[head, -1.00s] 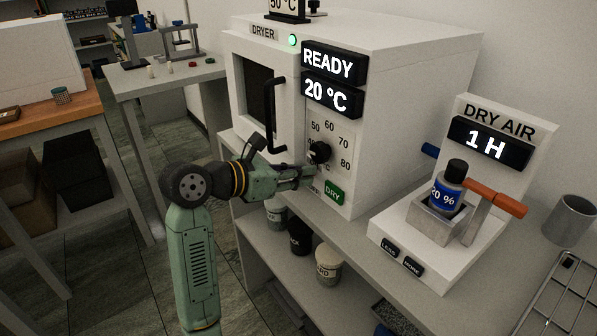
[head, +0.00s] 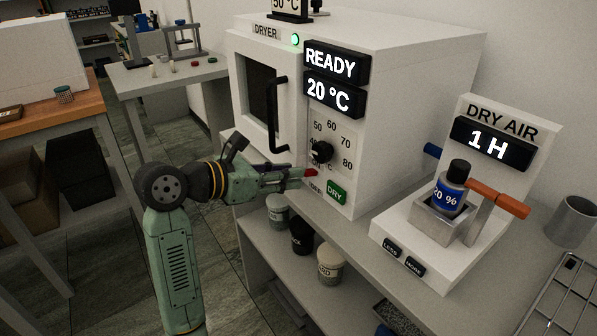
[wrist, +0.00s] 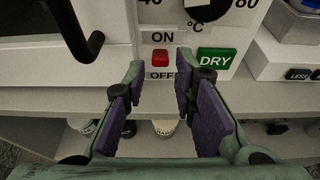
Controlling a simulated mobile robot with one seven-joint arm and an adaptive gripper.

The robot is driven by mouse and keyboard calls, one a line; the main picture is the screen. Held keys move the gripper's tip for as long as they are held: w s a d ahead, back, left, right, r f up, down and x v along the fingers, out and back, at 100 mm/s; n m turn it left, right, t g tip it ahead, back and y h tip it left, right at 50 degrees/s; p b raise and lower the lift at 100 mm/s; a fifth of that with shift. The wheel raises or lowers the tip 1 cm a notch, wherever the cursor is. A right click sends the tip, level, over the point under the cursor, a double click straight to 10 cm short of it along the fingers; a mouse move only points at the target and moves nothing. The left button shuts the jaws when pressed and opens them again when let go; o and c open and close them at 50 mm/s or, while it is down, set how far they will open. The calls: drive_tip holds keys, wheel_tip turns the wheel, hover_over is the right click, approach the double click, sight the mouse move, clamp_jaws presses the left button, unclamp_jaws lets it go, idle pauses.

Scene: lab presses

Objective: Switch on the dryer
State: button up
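The white dryer (head: 400,60) stands on the bench with its door closed. Its displays read READY (head: 331,63) and 20 °C (head: 333,95), and a green lamp (head: 295,40) is lit on top of the front. A small red switch (wrist: 160,57) sits between the ON and OFF labels in the wrist view, nearer the middle of the two. In the head view the switch (head: 311,172) shows just past my fingertips. My gripper (head: 300,178) is open and empty in front of it. In the wrist view my gripper (wrist: 160,65) has one finger on each side of the switch; contact cannot be told.
A black dial (head: 321,152) sits above the switch, and a green DRY button (head: 335,194) to its right. The black door handle (head: 275,115) sticks out at left. The dry air unit (head: 495,165) with a blue bottle (head: 449,190) stands at right. Jars (head: 302,237) stand on the shelf below.

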drive_tip(key=v, duration=0.8)
